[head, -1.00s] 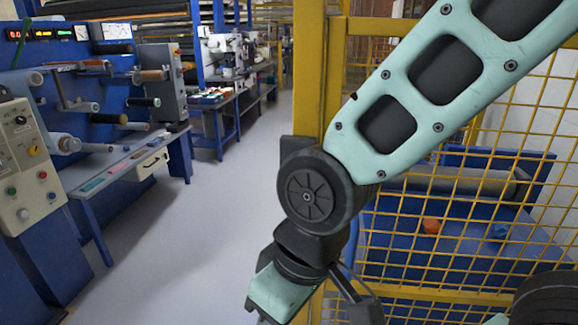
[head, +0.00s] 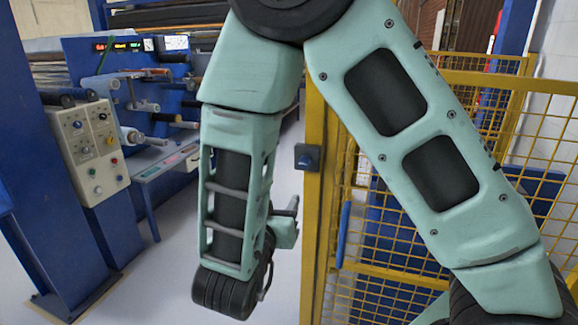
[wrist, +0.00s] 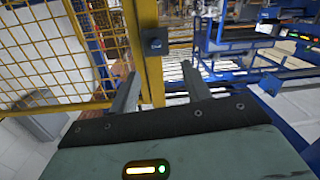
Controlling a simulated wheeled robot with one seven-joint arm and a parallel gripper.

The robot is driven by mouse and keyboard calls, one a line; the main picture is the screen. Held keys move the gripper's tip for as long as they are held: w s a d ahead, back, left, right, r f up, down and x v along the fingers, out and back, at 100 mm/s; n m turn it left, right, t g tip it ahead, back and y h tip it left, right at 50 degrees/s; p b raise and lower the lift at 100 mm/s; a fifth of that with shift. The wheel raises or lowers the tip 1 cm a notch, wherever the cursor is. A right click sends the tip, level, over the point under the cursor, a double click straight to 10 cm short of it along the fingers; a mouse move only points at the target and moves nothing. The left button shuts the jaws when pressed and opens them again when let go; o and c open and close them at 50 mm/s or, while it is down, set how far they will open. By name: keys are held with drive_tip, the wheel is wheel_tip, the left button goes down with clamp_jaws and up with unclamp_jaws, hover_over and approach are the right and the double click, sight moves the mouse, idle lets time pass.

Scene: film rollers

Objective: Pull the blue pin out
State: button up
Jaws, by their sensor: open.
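The blue pin (head: 308,157) shows as a dark blue knob on a grey-blue plate on the yellow gate post (head: 316,200). It also shows in the wrist view (wrist: 155,44), at upper middle, beyond my fingertips. My gripper (wrist: 160,84) is open and empty, its two grey fingers spread apart. The yellow post stands beyond the gap between them. The knob appears apart from the fingers. In the head view my forearm hangs left of the post, and my gripper is mostly hidden behind my wrist, below and left of the pin.
A yellow mesh fence (head: 390,250) with a blue upright handle (head: 343,235) stands to the right in the head view. A blue machine (head: 100,70) with a beige control box (head: 90,150) stands at left. Pale floor (head: 165,270) lies between.

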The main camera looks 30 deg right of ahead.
drive_tip(key=p, duration=0.5)
approach(303, 164)
drive_tip(key=shift+h, duration=0.4)
drive_tip(key=x, duration=0.9)
drive_tip(key=shift+w+d+f, duration=0.1)
drive_tip(key=shift+w+f, duration=0.1)
drive_tip(key=shift+w, duration=0.05)
clamp_jaws()
drive_tip(key=shift+b+v, duration=0.35)
drive_tip(key=shift+v, duration=0.7)
drive_tip(key=shift+w+d, duration=0.1)
unclamp_jaws()
